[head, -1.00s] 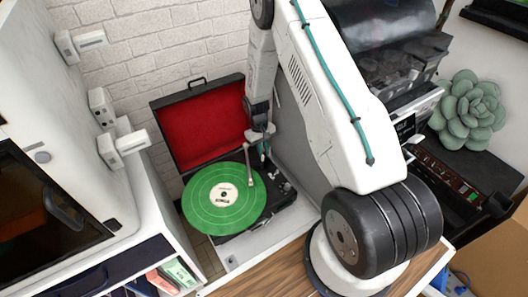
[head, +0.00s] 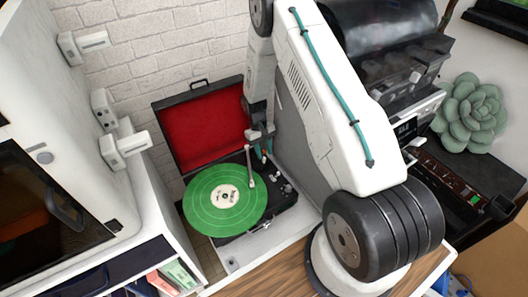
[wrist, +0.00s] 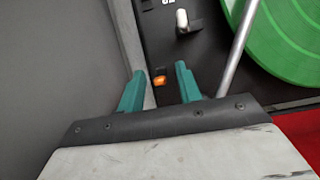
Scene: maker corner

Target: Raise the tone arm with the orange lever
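The record player (head: 283,203) stands open with a green record (head: 205,202) on it; the record also shows at the upper right of the wrist view (wrist: 295,40). The silver tone arm (head: 250,165) reaches over the record's edge in the head view and shows as a silver tube in the wrist view (wrist: 238,50). The small orange lever (wrist: 159,81) lies just beyond my gripper's fingertips, between them in the picture. My gripper (wrist: 159,80) is open, its two teal fingers apart with nothing between them. In the head view my gripper (head: 263,155) is over the player's back right part.
The player's red-lined lid (head: 200,125) stands raised behind the record. A white knob (wrist: 182,20) sits on the deck beyond the lever. A white cabinet (head: 85,130) is at left, and a black machine (head: 385,60) and a succulent (head: 470,115) are at right.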

